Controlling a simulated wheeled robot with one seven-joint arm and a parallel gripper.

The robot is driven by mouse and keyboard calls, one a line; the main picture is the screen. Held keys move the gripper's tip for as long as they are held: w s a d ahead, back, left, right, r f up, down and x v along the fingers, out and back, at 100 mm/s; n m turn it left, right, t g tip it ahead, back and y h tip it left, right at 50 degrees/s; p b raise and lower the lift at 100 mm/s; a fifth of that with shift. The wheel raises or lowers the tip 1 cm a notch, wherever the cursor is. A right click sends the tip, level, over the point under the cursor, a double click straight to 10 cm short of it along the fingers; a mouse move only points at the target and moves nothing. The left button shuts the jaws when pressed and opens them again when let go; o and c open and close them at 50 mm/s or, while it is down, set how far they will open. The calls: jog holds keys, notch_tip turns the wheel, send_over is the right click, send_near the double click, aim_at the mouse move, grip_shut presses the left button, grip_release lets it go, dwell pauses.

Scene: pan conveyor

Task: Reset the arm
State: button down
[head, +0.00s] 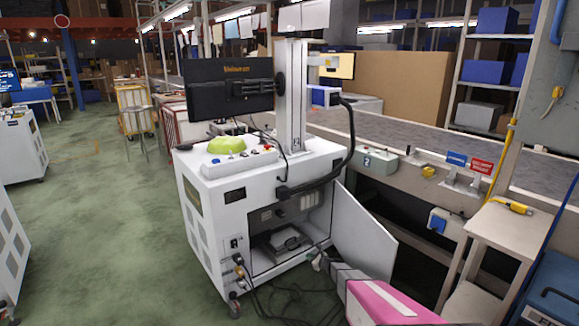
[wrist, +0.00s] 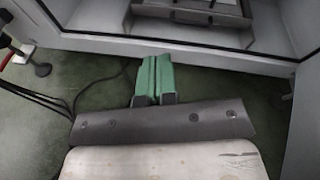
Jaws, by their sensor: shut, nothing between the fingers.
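My gripper (wrist: 154,80) shows in the wrist view with its two green fingers pressed together and nothing between them. The fingers point at the lower front edge of a white cabinet (wrist: 190,50), with green floor beneath them. In the head view my pink and grey arm reaches in from the bottom right. My gripper (head: 319,262) is at its far end, low in front of the open cabinet (head: 213,215). The fingers are too small there to make out. Whether they touch the cabinet edge I cannot tell.
The cabinet's open door (head: 362,232) stands close beside my arm. Dark cables (head: 268,300) lie on the floor by the cabinet. A grey device (head: 287,241) sits inside it. A conveyor (head: 420,140) and a small side table (head: 510,222) stand right.

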jog(key=s+a+r+n+g+h, duration=0.25)
jog(key=s+r+n+g, duration=0.55)
jog(key=s+r+n, duration=0.95)
jog(key=s+d+r+n+g+h, duration=0.1)
jog(key=s+d+r+n+h, duration=0.1)
jog(key=s, duration=0.5)
jog(key=s+d+r+n+g+h, duration=0.1)
jog(key=s+d+r+n+h, duration=0.2)
jog(key=s+r, duration=0.3)
jog(key=s+d+r+n+h, duration=0.2)
jog(key=s+d+r+h, duration=0.1)
jog(key=s, duration=0.7)
jog(key=shift+s+d+r+g, duration=0.15)
jog(key=shift+d+r+g, duration=0.3)
jog(key=shift+r, duration=0.45)
